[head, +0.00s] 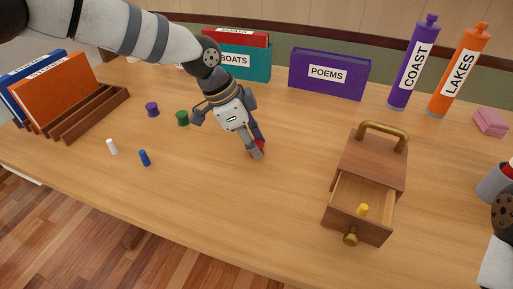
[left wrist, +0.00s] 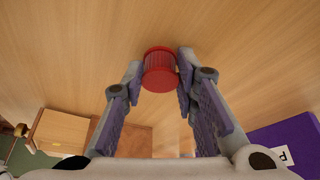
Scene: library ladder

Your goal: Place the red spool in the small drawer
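The red spool (head: 261,146) is near the middle of the table, mostly hidden behind my left gripper (head: 256,152). In the left wrist view the red spool (left wrist: 160,70) sits between the two fingertips, which appear to touch its sides. I cannot tell whether it is clear of the tabletop. The small drawer (head: 343,190) is pulled out of a wooden box (head: 375,157) with a brass handle on top, to the right of my left gripper. A yellow piece (head: 362,210) shows in the drawer near its front. My right gripper is out of view.
A grey cup (head: 492,187) is at right. Table between spool and drawer is clear.

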